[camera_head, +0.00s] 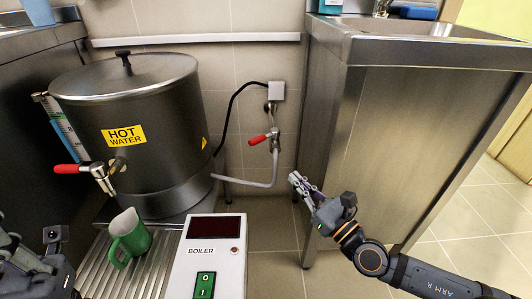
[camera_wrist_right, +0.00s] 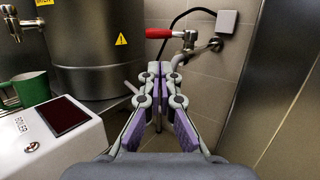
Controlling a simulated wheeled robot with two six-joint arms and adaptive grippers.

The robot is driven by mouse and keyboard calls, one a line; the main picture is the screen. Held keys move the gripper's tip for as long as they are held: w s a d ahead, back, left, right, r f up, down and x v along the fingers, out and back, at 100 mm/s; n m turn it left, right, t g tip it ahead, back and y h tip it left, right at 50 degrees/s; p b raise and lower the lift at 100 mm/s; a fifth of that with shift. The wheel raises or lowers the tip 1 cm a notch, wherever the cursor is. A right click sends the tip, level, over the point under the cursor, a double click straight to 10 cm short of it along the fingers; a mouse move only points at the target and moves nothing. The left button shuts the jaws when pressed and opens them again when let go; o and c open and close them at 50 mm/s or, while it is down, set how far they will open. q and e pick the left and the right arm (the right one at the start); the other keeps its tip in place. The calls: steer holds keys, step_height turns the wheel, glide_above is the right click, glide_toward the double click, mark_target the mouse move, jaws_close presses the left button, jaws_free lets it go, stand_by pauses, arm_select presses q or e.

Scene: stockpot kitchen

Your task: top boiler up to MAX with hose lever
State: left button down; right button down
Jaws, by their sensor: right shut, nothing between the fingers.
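The steel boiler (camera_head: 152,110) with a "HOT WATER" label stands at the left in the head view. Its sight gauge (camera_head: 62,128), a tube with blue in it, is on its left side; the level against MAX is too small to read. The hose lever (camera_head: 258,139), a red handle on a wall valve, is right of the boiler. It also shows in the right wrist view (camera_wrist_right: 158,33). A grey hose (camera_head: 245,183) runs from the valve to the boiler. My right gripper (camera_head: 295,178) is shut and empty, below and right of the lever, apart from it. My left gripper (camera_head: 35,258) is partly cut off at lower left.
A green mug (camera_head: 130,238) stands on the ribbed drip tray (camera_head: 95,270) below the boiler's red-handled tap (camera_head: 75,169). The white boiler control box (camera_head: 211,265) is right of it. A steel sink cabinet (camera_head: 410,140) stands close at the right of my right gripper.

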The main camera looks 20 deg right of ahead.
steer(key=w+b, duration=0.1)
steer(key=p, duration=0.7)
glide_toward(264, 138)
steer(key=a, duration=0.2)
steer(key=f+x, duration=0.1)
steer(key=x, duration=0.5)
steer(key=shift+r+p, duration=0.25)
steer(key=shift+p, duration=0.1)
steer(key=shift+w, duration=0.1)
